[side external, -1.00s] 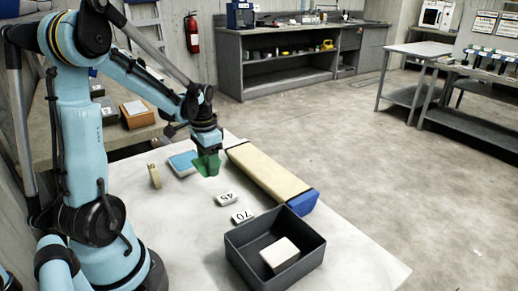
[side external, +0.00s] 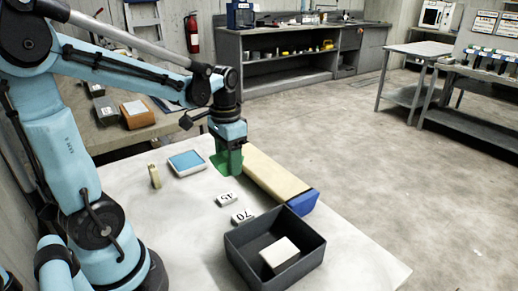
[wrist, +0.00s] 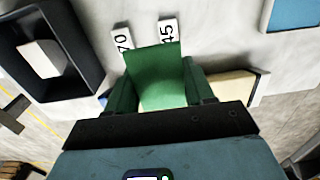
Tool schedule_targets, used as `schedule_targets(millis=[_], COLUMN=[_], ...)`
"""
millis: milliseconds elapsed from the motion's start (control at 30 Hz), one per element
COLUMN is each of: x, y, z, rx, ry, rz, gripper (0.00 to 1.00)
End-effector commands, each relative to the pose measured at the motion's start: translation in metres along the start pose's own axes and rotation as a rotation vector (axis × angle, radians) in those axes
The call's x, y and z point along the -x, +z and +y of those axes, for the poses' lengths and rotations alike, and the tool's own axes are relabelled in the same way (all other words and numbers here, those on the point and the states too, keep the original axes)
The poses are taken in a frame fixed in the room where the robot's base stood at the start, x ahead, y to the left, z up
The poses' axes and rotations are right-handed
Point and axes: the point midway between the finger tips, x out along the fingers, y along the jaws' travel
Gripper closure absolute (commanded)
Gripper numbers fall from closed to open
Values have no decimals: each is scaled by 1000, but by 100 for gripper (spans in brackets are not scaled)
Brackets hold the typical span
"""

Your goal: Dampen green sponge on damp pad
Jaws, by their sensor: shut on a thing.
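My gripper (side external: 228,168) is shut on the green sponge (wrist: 155,75), which shows between the green fingers in the wrist view. In the side view the sponge and fingers blend into one green shape beside the long beige piece. The damp pad (side external: 187,161), a blue pad with a white border, lies on the table to the left of my gripper, apart from the sponge. Part of the blue pad also shows at the top right corner of the wrist view (wrist: 294,12).
A long beige piece (side external: 268,172) with a blue end lies right of my gripper. Tags marked 45 (side external: 227,198) and 70 (side external: 242,217) lie nearer the camera. A dark open bin (side external: 308,232) holds a white block (side external: 280,255). A yellowish ring (side external: 154,176) stands left of the pad.

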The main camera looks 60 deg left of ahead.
Motion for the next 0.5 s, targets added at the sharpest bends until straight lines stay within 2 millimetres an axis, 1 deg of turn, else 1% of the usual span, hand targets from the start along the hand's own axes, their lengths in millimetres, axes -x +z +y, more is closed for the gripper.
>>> schedule_targets(millis=[33,100,167,267,367,467,500], x=[0,0,0,0,0,-1,-2], y=[0,0,0,-2,-8,-12,-12], z=[0,0,-1,-10,-34,-71,-88], rx=[0,0,3,36,116,242,299], ry=[0,0,0,0,0,0,0], rz=[0,0,0,0,0,0,0], gripper=[63,72,72,72,72,72,72])
